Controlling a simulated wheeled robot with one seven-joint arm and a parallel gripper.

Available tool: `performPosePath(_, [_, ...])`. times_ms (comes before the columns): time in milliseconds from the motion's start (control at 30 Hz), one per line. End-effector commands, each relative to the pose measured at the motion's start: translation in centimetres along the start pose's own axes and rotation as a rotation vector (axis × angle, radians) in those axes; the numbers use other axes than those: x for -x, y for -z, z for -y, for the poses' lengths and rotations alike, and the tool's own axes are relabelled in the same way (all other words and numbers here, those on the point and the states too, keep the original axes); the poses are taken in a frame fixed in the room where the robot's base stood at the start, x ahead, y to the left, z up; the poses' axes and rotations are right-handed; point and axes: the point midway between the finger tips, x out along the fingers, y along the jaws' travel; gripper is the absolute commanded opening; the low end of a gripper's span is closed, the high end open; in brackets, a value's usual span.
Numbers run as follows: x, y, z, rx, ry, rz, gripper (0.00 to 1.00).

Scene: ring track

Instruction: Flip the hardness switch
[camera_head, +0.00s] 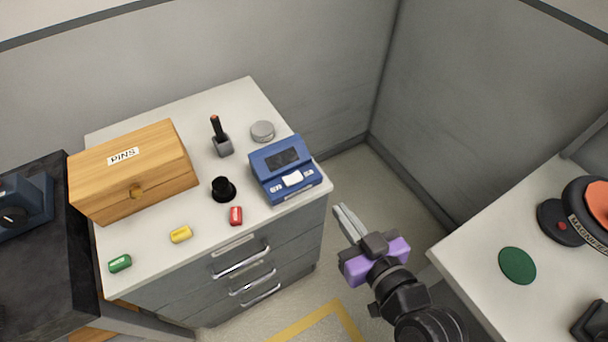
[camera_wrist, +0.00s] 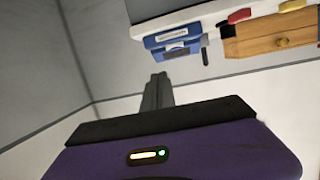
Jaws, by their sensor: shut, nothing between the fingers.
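A blue device (camera_head: 284,168) with a dark screen and a white rocker-like piece (camera_head: 292,179) on its front stands at the right end of a white-topped drawer cabinet. No label naming hardness can be read on it. It also shows in the wrist view (camera_wrist: 172,42), above and beyond the fingers. My gripper (camera_head: 341,212) is shut and empty, in the air right of the cabinet and apart from the device. In the wrist view the gripper fingers (camera_wrist: 157,80) lie together.
A wooden PINS box (camera_head: 150,175), a black cup (camera_head: 223,189), a dark tool in a grey holder (camera_head: 220,138), a round grey tin (camera_head: 262,131) and red (camera_head: 236,216), yellow (camera_head: 181,234) and green (camera_head: 120,263) pieces share the cabinet top (camera_head: 160,270). Another table (camera_head: 470,245) stands right.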

Motion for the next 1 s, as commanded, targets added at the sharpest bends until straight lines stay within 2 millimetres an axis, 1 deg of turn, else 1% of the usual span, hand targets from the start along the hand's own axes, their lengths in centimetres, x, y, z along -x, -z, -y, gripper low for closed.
performPosePath(33, [-1.3, 1.3, 0.5, 0.013, 0.030, -0.010, 0.00])
performPosePath(100, [-2.3, 2.4, 1.1, 0.028, 0.064, -0.016, 0.00])
performPosePath(233, [-3.4, 3.6, 1.9, 0.044, 0.101, -0.021, 0.00])
performPosePath(600, [-3.6, 3.8, 2.0, 0.048, 0.108, -0.021, 0.00])
performPosePath(733, [-4.1, 3.9, 2.1, 0.047, 0.108, -0.022, 0.00])
performPosePath(867, [-5.7, 4.0, 2.3, 0.047, 0.109, -0.021, 0.00])
performPosePath(1000, [-8.3, 4.2, 2.5, 0.048, 0.108, -0.022, 0.00])
